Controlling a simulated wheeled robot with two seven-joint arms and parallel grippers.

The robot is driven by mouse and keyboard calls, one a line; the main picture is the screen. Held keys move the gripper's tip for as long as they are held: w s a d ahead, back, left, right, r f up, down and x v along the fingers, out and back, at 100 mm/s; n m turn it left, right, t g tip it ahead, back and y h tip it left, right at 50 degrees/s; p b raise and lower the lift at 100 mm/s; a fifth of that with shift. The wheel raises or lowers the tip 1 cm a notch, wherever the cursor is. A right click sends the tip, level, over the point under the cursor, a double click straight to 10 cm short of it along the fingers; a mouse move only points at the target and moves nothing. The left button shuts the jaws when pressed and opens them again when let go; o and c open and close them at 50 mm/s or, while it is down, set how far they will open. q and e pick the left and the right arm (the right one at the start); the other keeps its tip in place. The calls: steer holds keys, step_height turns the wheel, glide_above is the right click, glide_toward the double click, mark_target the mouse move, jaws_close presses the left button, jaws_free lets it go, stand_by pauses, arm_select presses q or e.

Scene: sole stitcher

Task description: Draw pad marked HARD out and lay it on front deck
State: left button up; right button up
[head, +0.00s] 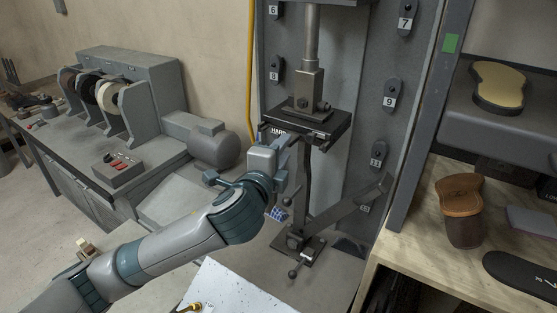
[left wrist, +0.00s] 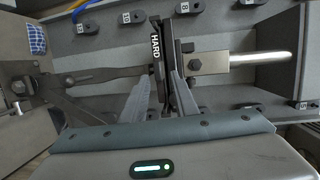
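The pad marked HARD (head: 278,131) is a dark, thin slab held level in the press head under the steel post. Its white lettering faces me, and it also shows edge-on in the left wrist view (left wrist: 155,50). My left gripper (head: 284,143) is at the pad's front edge. In the left wrist view its two fingers (left wrist: 160,78) stand apart, one on each side of the pad's edge; contact is not clear. I cannot make out for certain which surface is the front deck. My right gripper is not in view.
A post and lever clamp (head: 303,245) stands below the press head. Numbered dark knobs (head: 390,95) line the panel behind. A wooden bench (head: 425,225) with a brown last (head: 460,208) is at right. A grinder bench (head: 110,150) stands at left.

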arm_select(q)
steer(key=shift+x, duration=2.15)
steer(key=shift+r, duration=0.1)
jaws_close()
steer(key=shift+f, duration=0.35)
